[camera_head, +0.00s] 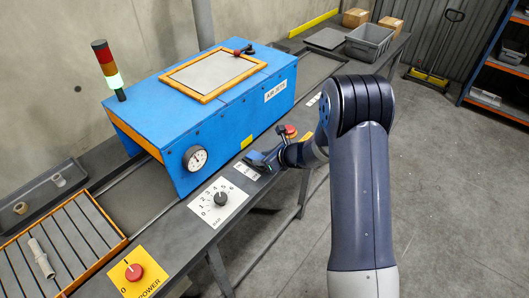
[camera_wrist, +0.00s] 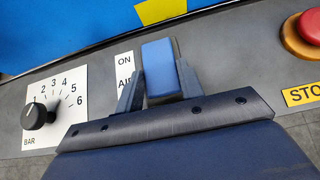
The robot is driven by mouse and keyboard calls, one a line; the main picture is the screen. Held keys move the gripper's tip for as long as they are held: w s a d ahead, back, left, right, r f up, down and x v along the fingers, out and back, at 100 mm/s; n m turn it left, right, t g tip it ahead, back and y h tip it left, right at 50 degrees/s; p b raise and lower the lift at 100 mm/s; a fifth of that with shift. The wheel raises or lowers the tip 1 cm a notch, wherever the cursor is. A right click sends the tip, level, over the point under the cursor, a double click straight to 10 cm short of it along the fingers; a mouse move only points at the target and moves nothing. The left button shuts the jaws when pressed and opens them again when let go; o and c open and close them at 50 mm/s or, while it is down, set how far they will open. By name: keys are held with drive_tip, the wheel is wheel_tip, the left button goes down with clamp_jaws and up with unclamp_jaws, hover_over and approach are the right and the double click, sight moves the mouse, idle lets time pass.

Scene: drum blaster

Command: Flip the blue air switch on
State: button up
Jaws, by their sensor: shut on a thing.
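The blue air switch (camera_wrist: 160,55) stands up from the grey panel between my two fingers in the wrist view. A white label with "ON" at the top and "AIR" below (camera_wrist: 125,66) sits just left of it, partly covered by the left finger. My gripper (camera_wrist: 159,82) is shut on the switch, with one finger on each side. In the head view my gripper (camera_head: 262,162) is at the front ledge of the bench, where it mostly hides the switch. I cannot tell from these views how far the switch is tilted.
The pressure knob (camera_head: 221,199) on its numbered plate lies left of my gripper. A red stop button (camera_head: 290,131) is close on the right. The blue blaster housing (camera_head: 215,105) rises behind. A red power button (camera_head: 134,272) is at the near left. Open floor lies right.

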drive_tip(key=shift+a+g+h+p, duration=0.1)
drive_tip(key=shift+g+h+p, duration=0.2)
drive_tip(key=shift+p, duration=0.35)
drive_tip(key=o, duration=1)
drive_tip(key=shift+r, duration=0.1)
drive_tip(key=v, duration=1)
drive_tip(key=shift+s+r+b, duration=0.15)
drive_tip(key=shift+r+b, duration=0.15)
drive_tip(key=shift+b, duration=0.1)
